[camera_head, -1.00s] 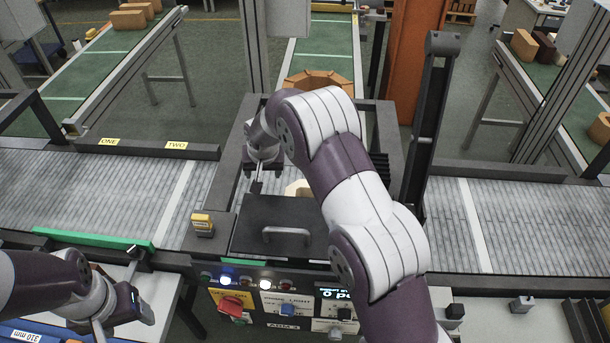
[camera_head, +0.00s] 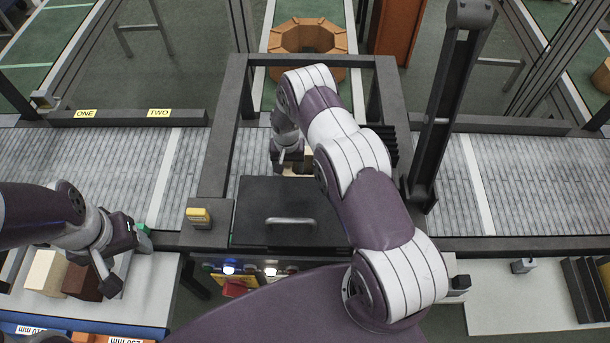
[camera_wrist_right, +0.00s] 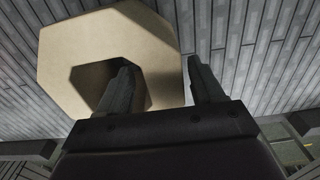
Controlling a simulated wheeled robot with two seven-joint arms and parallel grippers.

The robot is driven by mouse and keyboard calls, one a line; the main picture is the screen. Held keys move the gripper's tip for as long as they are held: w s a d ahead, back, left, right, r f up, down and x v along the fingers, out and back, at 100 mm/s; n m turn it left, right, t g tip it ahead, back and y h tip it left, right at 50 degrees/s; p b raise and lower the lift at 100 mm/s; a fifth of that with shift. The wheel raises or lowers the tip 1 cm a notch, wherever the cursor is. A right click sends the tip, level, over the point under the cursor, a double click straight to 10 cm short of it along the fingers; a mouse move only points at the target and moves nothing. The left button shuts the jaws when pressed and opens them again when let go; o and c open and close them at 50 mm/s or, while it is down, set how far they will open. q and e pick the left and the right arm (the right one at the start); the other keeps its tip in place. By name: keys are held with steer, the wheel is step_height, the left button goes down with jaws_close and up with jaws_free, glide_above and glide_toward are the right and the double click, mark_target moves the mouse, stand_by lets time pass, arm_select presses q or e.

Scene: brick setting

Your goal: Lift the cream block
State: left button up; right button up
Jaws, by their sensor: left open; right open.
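A cream octagonal block (camera_wrist_right: 85,45) with a hole through it lies on the slatted conveyor in the right wrist view. In the head view only small parts of it (camera_head: 309,157) show behind my right arm. My right gripper (camera_wrist_right: 160,70) is open. One finger is over or in the hole and the other is beyond the block's outer edge, so one wall lies between them. Contact cannot be told. In the head view the right gripper (camera_head: 287,168) is partly hidden. My left gripper (camera_head: 112,268) is open and empty at the lower left.
A dark frame (camera_head: 228,130) surrounds the right gripper's spot, with a dark handled cover (camera_head: 290,205) in front. A plain cream block (camera_head: 45,270) and a brown block (camera_head: 82,280) stand beside the left gripper. An orange brick ring (camera_head: 308,38) stands behind.

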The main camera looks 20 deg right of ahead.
steer(key=f, duration=0.2)
steer(key=f+b, duration=0.1)
steer(key=shift+w+a+f, duration=0.15)
steer(key=shift+a+f, duration=0.1)
steer(key=shift+f, duration=0.05)
steer(key=shift+a, duration=0.1)
steer(key=shift+s+r, duration=0.1)
steer(key=shift+s, duration=0.1)
jaws_close()
stand_by(0.7)
steer(key=shift+w, duration=0.2)
